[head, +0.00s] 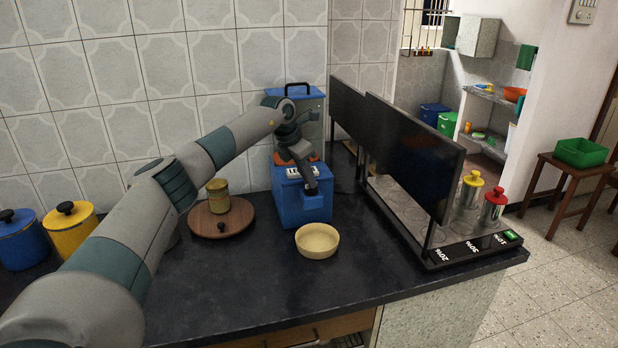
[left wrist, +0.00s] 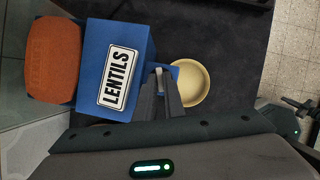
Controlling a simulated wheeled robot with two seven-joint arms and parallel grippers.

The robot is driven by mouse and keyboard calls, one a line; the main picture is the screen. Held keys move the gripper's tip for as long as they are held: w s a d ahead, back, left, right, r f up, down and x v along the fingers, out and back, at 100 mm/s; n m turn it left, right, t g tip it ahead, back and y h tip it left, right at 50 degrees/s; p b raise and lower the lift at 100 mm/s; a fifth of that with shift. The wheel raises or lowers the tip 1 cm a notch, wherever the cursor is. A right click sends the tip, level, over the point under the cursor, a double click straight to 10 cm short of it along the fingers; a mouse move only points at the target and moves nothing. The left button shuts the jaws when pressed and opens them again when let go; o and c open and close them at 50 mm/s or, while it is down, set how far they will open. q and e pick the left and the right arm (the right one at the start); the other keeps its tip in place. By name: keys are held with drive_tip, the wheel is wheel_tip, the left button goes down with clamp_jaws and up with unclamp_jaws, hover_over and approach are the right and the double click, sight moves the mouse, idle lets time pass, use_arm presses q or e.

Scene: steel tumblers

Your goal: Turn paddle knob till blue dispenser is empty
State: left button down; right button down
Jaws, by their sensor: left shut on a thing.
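The blue dispenser (head: 302,200) stands on the dark counter against the tiled wall. It bears a LENTILS label, which shows in the left wrist view, where the dispenser (left wrist: 135,40) has an orange top part (left wrist: 52,58) beside it. My left gripper (head: 313,190) is at the dispenser's front, shut on the paddle knob; its fingers (left wrist: 160,92) hide most of the knob. A round beige bowl (head: 317,241) sits on the counter just in front of the dispenser, and it also shows in the wrist view (left wrist: 190,82). I cannot tell what is inside the bowl or dispenser. My right gripper is not seen.
A small jar (head: 218,195) stands on a round wooden board (head: 205,222) left of the dispenser. Blue (head: 20,238) and yellow (head: 72,227) canisters are farther left. Dark panels (head: 415,150) stand on a rack at the right, with steel tumblers behind. The front counter is clear.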

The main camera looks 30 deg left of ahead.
use_arm(q)
drive_tip(key=shift+w+a+r+m+g+h+p, duration=0.1)
drive_tip(key=shift+m+h, duration=0.1)
drive_tip(key=shift+m, duration=0.4)
drive_tip(key=shift+a+f+m+g+h+p, duration=0.1)
drive_tip(key=shift+m+h, duration=0.1)
drive_tip(key=shift+m, duration=0.4)
drive_tip(key=shift+w+r+m+g+h+p, duration=0.1)
drive_tip(key=shift+m+h, duration=0.1)
drive_tip(key=shift+m, duration=0.4)
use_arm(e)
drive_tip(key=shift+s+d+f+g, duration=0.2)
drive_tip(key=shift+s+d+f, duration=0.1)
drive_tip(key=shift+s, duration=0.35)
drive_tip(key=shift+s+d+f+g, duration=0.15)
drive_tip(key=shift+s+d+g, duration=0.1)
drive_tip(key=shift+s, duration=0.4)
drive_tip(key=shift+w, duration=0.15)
use_arm(q)
drive_tip(key=c, duration=1.9)
unclamp_jaws()
drive_tip(key=shift+s, duration=0.1)
drive_tip(key=shift+o, duration=0.2)
